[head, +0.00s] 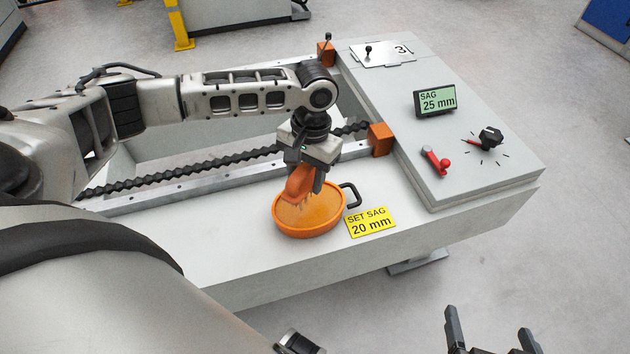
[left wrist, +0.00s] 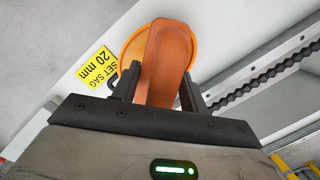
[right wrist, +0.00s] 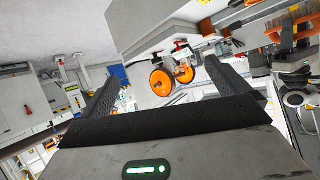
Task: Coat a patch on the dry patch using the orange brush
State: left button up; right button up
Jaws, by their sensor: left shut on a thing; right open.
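My left gripper (head: 308,172) is shut on the orange brush (head: 299,186), which points down into a round orange pan (head: 322,217) with a black handle. The brush's lower end is at or inside the pan; I cannot tell whether it touches the bottom. In the left wrist view the brush (left wrist: 166,62) sits between the fingers and covers much of the pan (left wrist: 131,48). My right gripper (head: 490,336) is open and empty, off the front of the bench; its spread fingers also show in the right wrist view (right wrist: 164,88). I cannot make out a dry patch.
The pan stands on the white bench ledge (head: 230,275) beside a yellow "SET SAG 20 mm" label (head: 370,222). Behind run a black screw (head: 190,174) and orange blocks (head: 381,139). The console at right carries a "SAG 25 mm" display (head: 435,99), a red lever (head: 436,160) and a black knob (head: 489,137).

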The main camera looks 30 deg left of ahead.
pick_arm(q)
jog(key=shift+w+f, duration=0.1)
jog(key=shift+f, duration=0.25)
notch_tip(320, 180, down, 2)
jog(key=b, duration=0.3)
jog(key=shift+a, duration=0.1)
notch_tip(320, 180, down, 3)
jog(key=b, duration=0.5)
jog(key=shift+f+b, duration=0.3)
jog(key=shift+b, duration=0.35)
pick_arm(e)
jog(key=w+a+f+g+y, duration=0.1)
jog(key=w+a+f, duration=0.1)
jog(key=f, duration=0.9)
jog(key=shift+a+f+n+g, duration=0.2)
jog(key=shift+a+n+g, duration=0.1)
jog(key=shift+a, duration=0.5)
pick_arm(q)
jog(key=shift+f, duration=0.2)
pick_arm(e)
jog(key=shift+s+d+f, duration=0.1)
jog(key=shift+s+f, duration=0.15)
jog(key=shift+f, duration=0.05)
pick_arm(q)
jog(key=shift+f, duration=0.35)
pick_arm(e)
jog(key=shift+r, duration=0.15)
